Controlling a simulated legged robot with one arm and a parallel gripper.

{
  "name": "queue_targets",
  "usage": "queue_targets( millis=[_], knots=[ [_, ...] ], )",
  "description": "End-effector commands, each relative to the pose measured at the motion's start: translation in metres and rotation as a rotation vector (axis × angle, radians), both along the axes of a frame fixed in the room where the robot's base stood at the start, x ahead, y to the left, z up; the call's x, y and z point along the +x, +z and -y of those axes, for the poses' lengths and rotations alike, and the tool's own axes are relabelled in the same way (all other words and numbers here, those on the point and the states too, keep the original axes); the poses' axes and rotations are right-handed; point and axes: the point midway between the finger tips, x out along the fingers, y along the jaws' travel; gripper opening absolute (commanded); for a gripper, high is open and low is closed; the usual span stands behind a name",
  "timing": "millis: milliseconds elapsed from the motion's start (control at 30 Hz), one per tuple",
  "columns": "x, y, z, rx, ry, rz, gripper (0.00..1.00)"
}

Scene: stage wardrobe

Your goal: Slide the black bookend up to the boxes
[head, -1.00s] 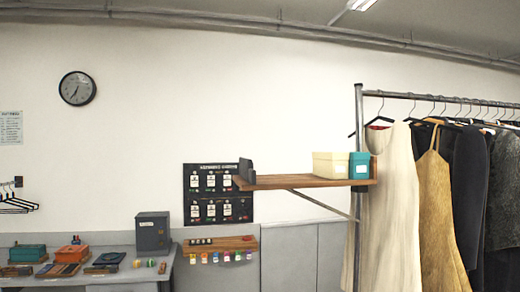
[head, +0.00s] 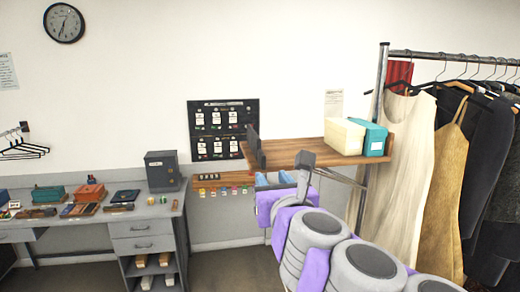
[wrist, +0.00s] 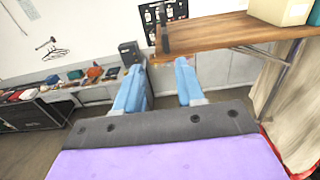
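The black bookend (head: 253,143) stands upright at the left end of a wooden wall shelf (head: 292,150). It also shows in the wrist view (wrist: 166,38), at the shelf's left end. A cream box (head: 342,135) and a teal box (head: 374,139) stand side by side at the shelf's right end. Bare shelf lies between bookend and boxes. My gripper (head: 274,179) appears just below the shelf's front edge in the head view. In the wrist view its two blue fingers (wrist: 159,86) are wide apart with nothing between them, so it is open and touches nothing visible.
A bracket (wrist: 250,52) supports the shelf from below. A clothes rail (head: 450,57) with garments stands close on the right. A lower wooden ledge (head: 224,180) with small coloured tags and a grey desk (head: 150,222) are at the left.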

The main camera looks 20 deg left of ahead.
Motion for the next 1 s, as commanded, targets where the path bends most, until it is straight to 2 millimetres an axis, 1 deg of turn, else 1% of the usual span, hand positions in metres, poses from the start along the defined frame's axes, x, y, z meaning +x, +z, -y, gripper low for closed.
queue_targets(
  millis=[200, 367, 600, 800, 867, 1000],
  knots=[
    [0.031, 0.002, -0.007, 0.004, -0.004, 0.0, 0.38],
    [0.052, 0.005, -0.014, 0.009, -0.006, 0.003, 0.38],
    [0.082, 0.003, -0.043, 0.002, -0.002, 0.005, 0.38],
    [0.105, 0.002, -0.063, -0.001, -0.001, 0.006, 0.38],
    [0.111, 0.002, -0.066, -0.002, 0.001, 0.005, 0.38],
    [0.125, 0.003, -0.068, 0.002, -0.004, 0.005, 0.38]
  ],
)
